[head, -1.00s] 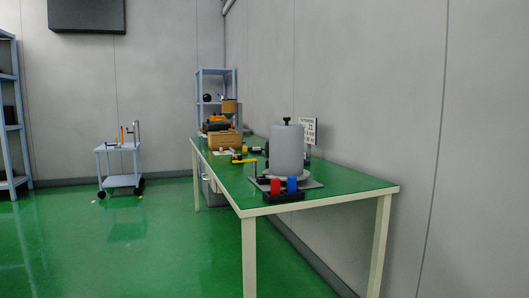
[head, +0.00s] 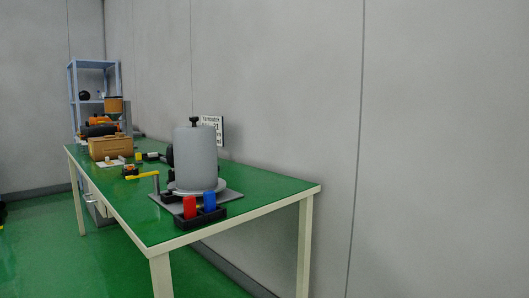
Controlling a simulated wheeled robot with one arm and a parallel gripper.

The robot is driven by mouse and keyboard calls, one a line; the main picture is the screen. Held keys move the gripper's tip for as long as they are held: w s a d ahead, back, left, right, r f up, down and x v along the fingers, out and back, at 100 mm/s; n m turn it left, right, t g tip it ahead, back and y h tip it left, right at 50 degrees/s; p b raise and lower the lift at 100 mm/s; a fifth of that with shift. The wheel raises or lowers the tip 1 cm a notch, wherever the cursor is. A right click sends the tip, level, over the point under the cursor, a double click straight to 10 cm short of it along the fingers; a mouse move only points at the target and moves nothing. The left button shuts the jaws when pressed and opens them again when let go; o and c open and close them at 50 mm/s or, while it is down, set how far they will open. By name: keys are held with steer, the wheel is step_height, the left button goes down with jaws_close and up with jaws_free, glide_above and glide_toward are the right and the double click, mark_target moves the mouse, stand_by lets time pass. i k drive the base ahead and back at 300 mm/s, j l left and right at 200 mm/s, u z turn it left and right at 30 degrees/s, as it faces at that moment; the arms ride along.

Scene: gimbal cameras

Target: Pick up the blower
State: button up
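I cannot tell for sure which thing is the blower. An orange and black machine (head: 98,127) stands towards the far end of the green-topped table (head: 275,190), partly hidden behind a brown box (head: 110,148); it may be the blower, but it is small at this distance. A large grey cylinder (head: 196,160) with a black knob on top stands on a grey base plate near the table's close end. A dark rounded thing (head: 169,156) shows partly behind the cylinder. My gripper is not in view.
Red (head: 190,207) and blue (head: 209,201) pieces sit in a black holder at the table's front edge. Several small yellow and black items lie mid-table. A shelf rack (head: 74,88) stands behind. The table runs along the grey wall; green floor left of it is open.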

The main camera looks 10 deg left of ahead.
mark_target(170, 154)
steer(key=j+z, duration=0.2)
steer(key=j, duration=0.4)
steer(key=j+z, duration=0.2)
steer(key=j, duration=0.4)
steer(key=j+z, duration=0.2)
steer(key=j, duration=0.45)
steer(key=j+z, duration=0.2)
steer(key=j, duration=0.4)
steer(key=k+j+z, duration=0.2)
steer(key=j, duration=0.35)
steer(key=i+j, duration=0.05)
steer(key=i, duration=0.05)
